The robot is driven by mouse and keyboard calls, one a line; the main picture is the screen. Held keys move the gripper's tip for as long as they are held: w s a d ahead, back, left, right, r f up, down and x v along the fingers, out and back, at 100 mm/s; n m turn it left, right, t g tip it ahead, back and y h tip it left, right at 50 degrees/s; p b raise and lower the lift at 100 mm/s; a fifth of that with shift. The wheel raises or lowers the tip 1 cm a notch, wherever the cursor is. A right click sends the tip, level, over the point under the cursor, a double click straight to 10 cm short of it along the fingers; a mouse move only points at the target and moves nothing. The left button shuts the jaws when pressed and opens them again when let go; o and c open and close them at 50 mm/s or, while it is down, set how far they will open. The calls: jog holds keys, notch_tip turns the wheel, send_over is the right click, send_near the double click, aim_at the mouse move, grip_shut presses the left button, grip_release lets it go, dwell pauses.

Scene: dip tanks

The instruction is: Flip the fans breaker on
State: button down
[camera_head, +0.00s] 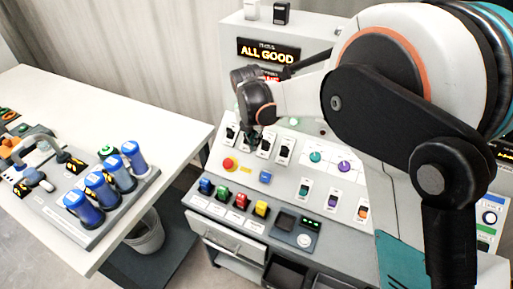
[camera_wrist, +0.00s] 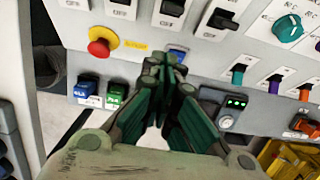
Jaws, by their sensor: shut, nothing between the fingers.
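A row of black breaker switches on white plates runs along the upper part of the sloped console. In the head view one is at the left end (camera_head: 231,132) and another at the right (camera_head: 284,150); my wrist partly covers those between. In the wrist view breakers show along the top edge, such as one (camera_wrist: 170,9) straight beyond my fingers and one to its right (camera_wrist: 219,19). I cannot read which label says fans. My gripper (camera_wrist: 165,62) is shut and empty, its green-sided fingers apart from the breakers in the picture, over the panel's lower part.
A red emergency button (camera_wrist: 101,42) sits left of my fingers, and a blue button (camera_wrist: 177,52) is just behind the tips. Teal and purple knobs (camera_head: 344,167) lie right of the breakers. Coloured rockers (camera_head: 206,187) line the lower ledge. A display (camera_head: 268,52) reads "ALL GOOD". A white table (camera_head: 150,120) stands left.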

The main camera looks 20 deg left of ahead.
jog(key=shift+w+d+r+p, duration=0.15)
jog(key=shift+r+p, duration=0.1)
jog(key=shift+r, duration=0.95)
jog(key=shift+w+a+r+p, duration=0.1)
jog(key=shift+w+r+p, duration=0.1)
jog(key=shift+r, duration=1)
